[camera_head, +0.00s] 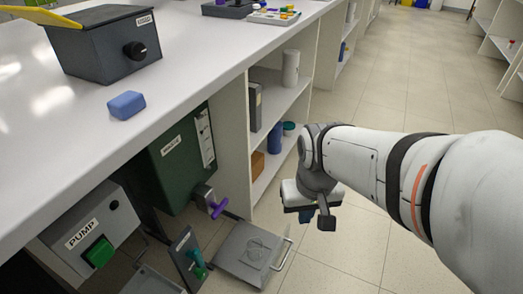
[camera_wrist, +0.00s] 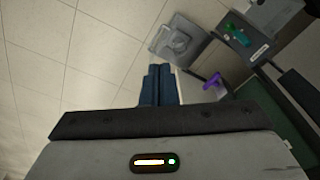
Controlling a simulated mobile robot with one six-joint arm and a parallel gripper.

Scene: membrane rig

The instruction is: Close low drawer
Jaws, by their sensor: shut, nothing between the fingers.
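A low grey drawer (camera_head: 237,262) stands pulled out near the floor below the bench, with a bar handle (camera_head: 284,254) along its right side. A clear round item lies in it. The drawer also shows in the wrist view (camera_wrist: 165,44), beyond my fingertips. My gripper (camera_head: 306,216) hangs to the right of the drawer, above the floor and apart from the handle. Its blue fingers (camera_wrist: 160,68) are shut together with nothing between them.
A purple-handled valve (camera_head: 217,207) on the green tank (camera_head: 180,165) and a teal-handled panel (camera_head: 188,258) stand close to the drawer. The pump box (camera_head: 88,232) is at left. Open shelves (camera_head: 270,85) stand behind. The floor (camera_head: 345,255) at right is clear.

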